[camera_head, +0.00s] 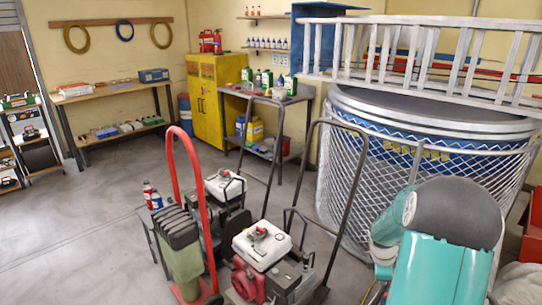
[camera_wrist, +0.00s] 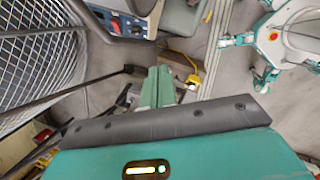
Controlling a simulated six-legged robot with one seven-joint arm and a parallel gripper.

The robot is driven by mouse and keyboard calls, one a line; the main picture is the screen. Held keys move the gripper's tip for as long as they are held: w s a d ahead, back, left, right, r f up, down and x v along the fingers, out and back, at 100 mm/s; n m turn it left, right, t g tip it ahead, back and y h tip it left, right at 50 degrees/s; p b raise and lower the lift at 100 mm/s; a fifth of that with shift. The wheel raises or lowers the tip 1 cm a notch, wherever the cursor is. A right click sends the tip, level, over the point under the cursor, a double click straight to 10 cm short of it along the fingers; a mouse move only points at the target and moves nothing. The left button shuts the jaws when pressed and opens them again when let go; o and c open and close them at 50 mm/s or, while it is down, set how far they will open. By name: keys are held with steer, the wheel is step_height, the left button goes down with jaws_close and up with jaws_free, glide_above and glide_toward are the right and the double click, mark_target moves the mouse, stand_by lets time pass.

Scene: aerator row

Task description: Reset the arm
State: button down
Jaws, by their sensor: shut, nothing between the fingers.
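My gripper (camera_wrist: 158,72) shows in the wrist view as two green fingers side by side, shut and empty, beyond a dark bar on the teal hand. My teal arm (camera_head: 438,270) shows at the lower right of the head view, with a dark rounded joint in front of the wire cage. The fingers are not visible in the head view. In the wrist view, the fingers are over a cluttered patch of floor, and I cannot tell their height or whether they touch anything.
A large wire-mesh cage (camera_head: 345,190) stands close to my arm, with a ladder (camera_head: 430,60) across its top. Engine machines (camera_head: 262,245) with tall handles stand at centre. A yellow cabinet (camera_head: 207,100) and workbench (camera_head: 270,93) are behind. Floor at left (camera_head: 70,240) is clear.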

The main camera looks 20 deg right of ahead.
steer(key=w+a+r+m+t, duration=0.15)
steer(key=a+r+m, duration=0.35)
steer(key=a+r, duration=1.35)
steer(key=s+a+r+m+t+y, duration=0.1)
steer(key=s+a+r, duration=0.1)
steer(key=s+a, duration=0.2)
steer(key=s+a+r+m+t+y, duration=0.1)
steer(key=s+a, duration=0.3)
steer(key=a, duration=0.5)
steer(key=s+a+r+m+t+y, duration=0.1)
steer(key=s+a+r+m+t, duration=0.1)
steer(key=a, duration=0.5)
steer(key=shift+s+a+r+m, duration=0.3)
steer(key=shift+s+r+m, duration=0.3)
steer(key=shift+s+r, duration=0.45)
steer(key=shift+s+d+f, duration=0.1)
steer(key=shift+d, duration=0.1)
